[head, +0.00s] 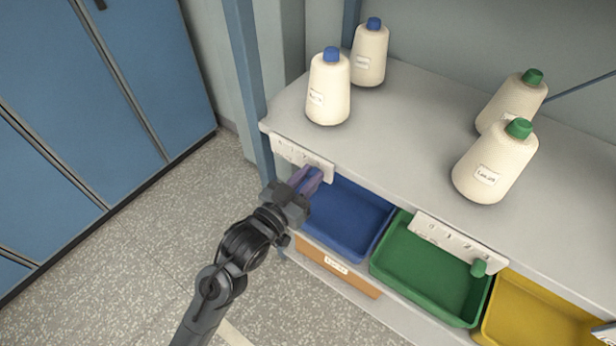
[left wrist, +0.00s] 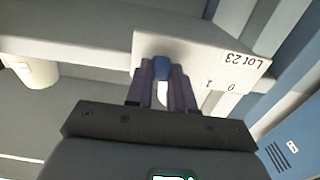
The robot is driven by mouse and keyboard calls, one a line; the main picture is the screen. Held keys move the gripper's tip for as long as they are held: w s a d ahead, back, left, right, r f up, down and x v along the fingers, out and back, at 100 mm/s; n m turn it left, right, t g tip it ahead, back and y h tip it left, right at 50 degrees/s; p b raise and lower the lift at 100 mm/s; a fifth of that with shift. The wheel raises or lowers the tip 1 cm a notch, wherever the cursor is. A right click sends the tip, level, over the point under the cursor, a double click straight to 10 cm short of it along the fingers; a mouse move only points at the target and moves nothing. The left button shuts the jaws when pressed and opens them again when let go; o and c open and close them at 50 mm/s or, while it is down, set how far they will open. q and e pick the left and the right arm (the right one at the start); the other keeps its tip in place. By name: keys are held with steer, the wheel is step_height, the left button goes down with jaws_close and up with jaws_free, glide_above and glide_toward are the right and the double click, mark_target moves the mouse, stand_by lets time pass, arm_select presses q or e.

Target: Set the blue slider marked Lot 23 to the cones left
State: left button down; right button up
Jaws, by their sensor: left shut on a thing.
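The white scale plate (head: 302,158) on the shelf's front edge reads Lot 23, upside down, in the left wrist view (left wrist: 205,62), with 0 and 1 legible. The blue slider (left wrist: 162,68) on it is between my left fingers, past the 1; higher marks are hidden. My left gripper (head: 308,181) is shut on the slider, which it mostly hides in the head view. Two cream cones with blue caps, one in front (head: 329,95) and one behind (head: 369,58), stand upright on the shelf above the plate. Their labels are too small to read. My right gripper is out of view.
Two green-capped cones (head: 495,165) stand on the shelf (head: 420,130) at right. Another scale plate (head: 455,240) has a green slider (head: 478,268). Blue (head: 345,215), green (head: 425,280) and yellow (head: 540,318) bins sit below. A blue post (head: 245,70) stands left.

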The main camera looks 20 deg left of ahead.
mark_target(305, 161)
arm_select(q)
steer(key=shift+w+a+r+p, duration=0.1)
steer(key=shift+a+r+p, duration=0.05)
steer(key=shift+a+p, duration=0.2)
steer(key=shift+w+a+p, duration=0.25)
steer(key=shift+a+p, duration=0.6)
steer(key=shift+a, duration=0.2)
steer(key=shift+w+a, duration=0.1)
steer(key=shift+a, duration=0.25)
steer(key=shift+d, duration=0.1)
steer(key=c, duration=1)
jaws_free()
steer(key=shift+o, duration=0.2)
steer(key=shift+s, duration=0.2)
